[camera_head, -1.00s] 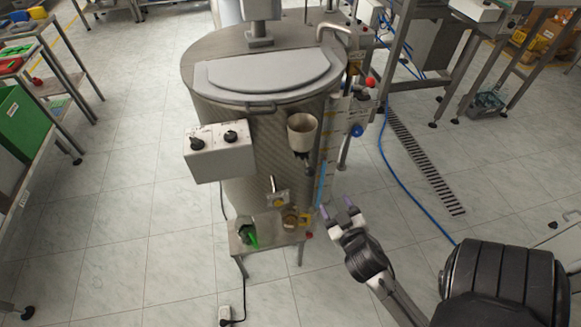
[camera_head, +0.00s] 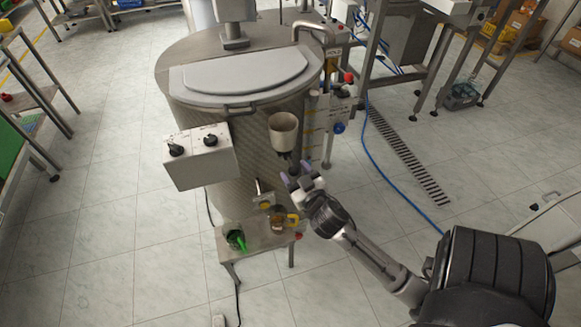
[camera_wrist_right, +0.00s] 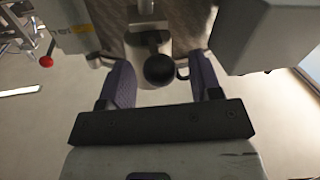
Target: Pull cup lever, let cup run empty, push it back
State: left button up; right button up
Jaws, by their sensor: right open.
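The beige cup (camera_head: 283,132) is mounted on the front right of the big metal tank (camera_head: 250,185). A dark fitting (camera_head: 294,164) sits just below it; I cannot clearly make out the lever on it. My right gripper (camera_head: 299,181) is open right under the cup, its purple fingertips close to the fitting. In the right wrist view, the open fingers (camera_wrist_right: 162,75) stand either side of a round black end (camera_wrist_right: 159,70). Whether they touch it I cannot tell. My left gripper is not in view.
A grey control box (camera_head: 200,155) with two black knobs juts out left of the cup. A small metal shelf (camera_head: 258,242) with a green-handled item (camera_head: 237,240) and a yellow-handled valve (camera_head: 291,220) is below. A blue hose (camera_head: 366,155) runs over the floor at right.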

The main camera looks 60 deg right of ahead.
aim_at(288, 158)
jog(key=shift+x, duration=1.5)
grip_shut()
